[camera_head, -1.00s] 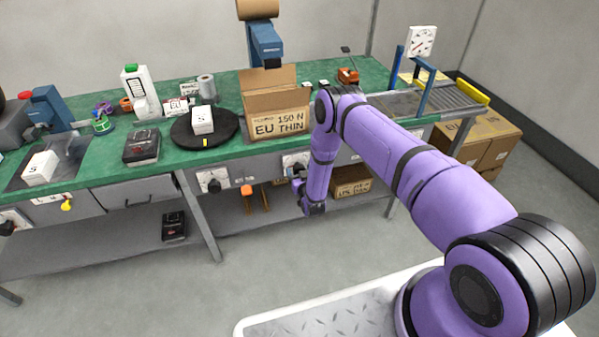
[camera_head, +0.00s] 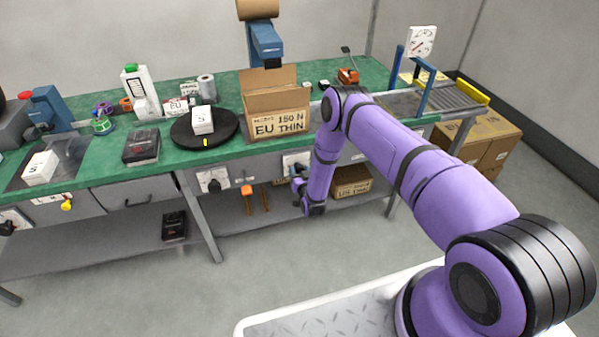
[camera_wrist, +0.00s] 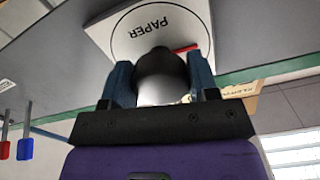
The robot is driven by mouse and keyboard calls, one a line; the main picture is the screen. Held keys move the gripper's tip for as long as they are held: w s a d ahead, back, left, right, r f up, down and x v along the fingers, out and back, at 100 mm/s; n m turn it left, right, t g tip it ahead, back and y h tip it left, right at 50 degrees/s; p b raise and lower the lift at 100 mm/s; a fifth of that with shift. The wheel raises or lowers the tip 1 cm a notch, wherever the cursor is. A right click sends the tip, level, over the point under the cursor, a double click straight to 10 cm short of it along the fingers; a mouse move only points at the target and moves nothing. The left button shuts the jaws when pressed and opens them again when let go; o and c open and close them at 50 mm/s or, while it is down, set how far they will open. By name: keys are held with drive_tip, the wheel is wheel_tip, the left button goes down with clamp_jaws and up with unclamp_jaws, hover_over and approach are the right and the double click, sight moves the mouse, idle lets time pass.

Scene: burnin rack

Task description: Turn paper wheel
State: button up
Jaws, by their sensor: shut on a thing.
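The paper wheel is a dark round knob (camera_wrist: 160,65) in front of a white plate (camera_wrist: 185,20) marked PAPER, with a black circle and a short red mark. In the wrist view my gripper (camera_wrist: 161,72) has one blue finger on each side of the knob and is shut on it. In the head view my gripper (camera_head: 298,184) is at the bench front, just below the white plate (camera_head: 296,160) under the open carton. The knob itself is largely hidden there by my arm.
Another dial plate (camera_head: 212,180) is on the bench front to the left. An open carton (camera_head: 278,124) and a black turntable (camera_head: 187,137) with a white box stand on the green bench. Orange-handled tools (camera_head: 247,191) hang nearby. The floor before the bench is clear.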

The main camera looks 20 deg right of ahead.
drive_tip(key=m, duration=1.3)
drive_tip(key=shift+a+m, duration=0.1)
drive_tip(key=shift+m, duration=0.2)
drive_tip(key=shift+s, duration=0.1)
idle(0.3)
drive_tip(key=o, duration=0.9)
drive_tip(key=s, duration=1)
drive_tip(key=shift+s, duration=0.35)
